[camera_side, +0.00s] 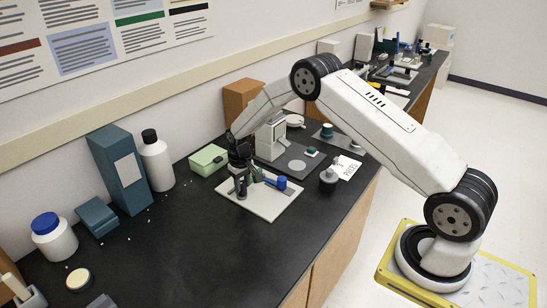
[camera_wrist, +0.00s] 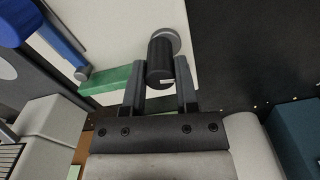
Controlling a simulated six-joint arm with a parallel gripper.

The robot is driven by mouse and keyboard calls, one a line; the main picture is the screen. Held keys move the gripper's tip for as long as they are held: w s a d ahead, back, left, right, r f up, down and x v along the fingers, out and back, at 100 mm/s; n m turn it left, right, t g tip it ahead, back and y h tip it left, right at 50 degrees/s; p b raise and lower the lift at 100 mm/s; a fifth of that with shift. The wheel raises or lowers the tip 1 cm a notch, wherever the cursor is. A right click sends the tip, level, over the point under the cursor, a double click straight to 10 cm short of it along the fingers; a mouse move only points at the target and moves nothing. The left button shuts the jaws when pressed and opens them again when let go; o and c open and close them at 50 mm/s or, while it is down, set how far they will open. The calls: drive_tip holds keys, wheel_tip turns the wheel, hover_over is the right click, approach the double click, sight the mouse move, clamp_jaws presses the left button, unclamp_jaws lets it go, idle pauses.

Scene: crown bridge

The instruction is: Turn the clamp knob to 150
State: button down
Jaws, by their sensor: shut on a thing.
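The clamp knob (camera_wrist: 162,58), a dark ribbed cylinder with a grey round end, sits between the two fingers of my gripper (camera_wrist: 160,85) in the wrist view. A small white mark shows on its near edge; I cannot read any angle. In the side view my gripper (camera_side: 240,175) points down over the left part of a white plate (camera_side: 262,208) and mostly hides the knob. A green bar (camera_wrist: 108,80) and a blue cylinder (camera_wrist: 18,22) are beside it on the plate; the blue cylinder also shows in the side view (camera_side: 281,183).
A light green box (camera_side: 208,160) stands just left of my gripper. A dark board (camera_side: 295,162) with a grey disc and a grey-white instrument (camera_side: 270,140) are behind the plate. A small dark-and-grey item (camera_side: 328,180) stands right. The black bench (camera_side: 200,245) in front is clear.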

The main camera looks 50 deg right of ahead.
sight(242, 182)
drive_tip(key=shift+m, duration=0.9)
drive_tip(key=shift+c, duration=1.8)
unclamp_jaws()
drive_tip(key=shift+r, duration=0.1)
drive_tip(key=shift+r, duration=3.8)
